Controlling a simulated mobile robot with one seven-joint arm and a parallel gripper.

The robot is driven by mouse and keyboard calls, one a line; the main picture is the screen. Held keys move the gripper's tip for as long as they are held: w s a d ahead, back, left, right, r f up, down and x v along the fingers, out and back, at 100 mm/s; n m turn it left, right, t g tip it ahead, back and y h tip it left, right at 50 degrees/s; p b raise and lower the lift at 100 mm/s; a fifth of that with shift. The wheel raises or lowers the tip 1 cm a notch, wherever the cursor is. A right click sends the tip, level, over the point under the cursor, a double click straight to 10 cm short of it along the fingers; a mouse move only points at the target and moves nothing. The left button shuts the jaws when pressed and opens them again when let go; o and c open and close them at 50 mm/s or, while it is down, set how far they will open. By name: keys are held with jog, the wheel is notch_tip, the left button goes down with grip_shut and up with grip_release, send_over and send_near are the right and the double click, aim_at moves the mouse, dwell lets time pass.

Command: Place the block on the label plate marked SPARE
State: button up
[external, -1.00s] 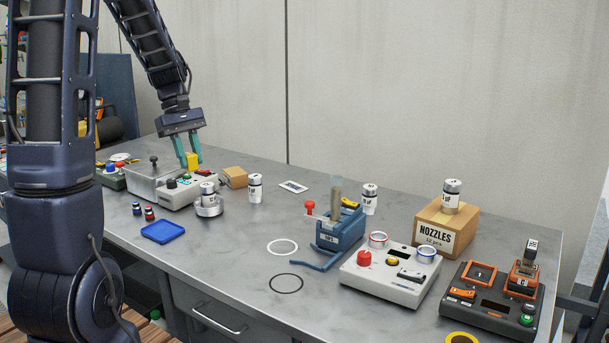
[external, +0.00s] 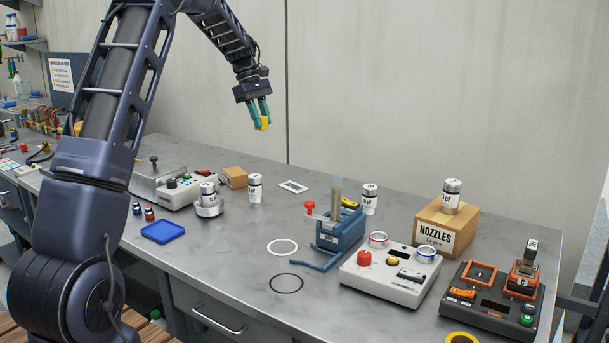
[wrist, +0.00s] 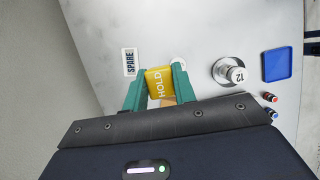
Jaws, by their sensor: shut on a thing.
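My gripper (external: 261,112) is shut on a yellow block (external: 262,124) and holds it in the air above the back of the bench. In the wrist view the block (wrist: 157,84) shows the word HOLD and sits between the two green fingers. The SPARE label plate (wrist: 130,62) is a small white plate with dark lettering, lying flat on the bench, up and to the left of the block in the wrist view. It also shows in the external view (external: 293,186), below and to the right of my gripper. Nothing lies on it.
A white canister (external: 255,188) and a cardboard box (external: 234,177) stand near the plate on its left. A blue holder (external: 338,233) with a tall tube stands to its right. A blue tray (external: 163,231) lies at the front left. The bench (external: 235,240) around the plate is clear.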

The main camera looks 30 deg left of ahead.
send_over(297, 187)
jog(key=s+a, duration=0.1)
jog(key=a, duration=0.1)
jog(key=f, duration=0.1)
jog(key=shift+n, duration=0.3)
jog(key=f, duration=1.3)
jog(key=w+f, duration=0.1)
jog(key=f, duration=0.6)
jog(key=shift+d, duration=0.3)
jog(key=shift+f, duration=0.15)
jog(key=o, duration=1)
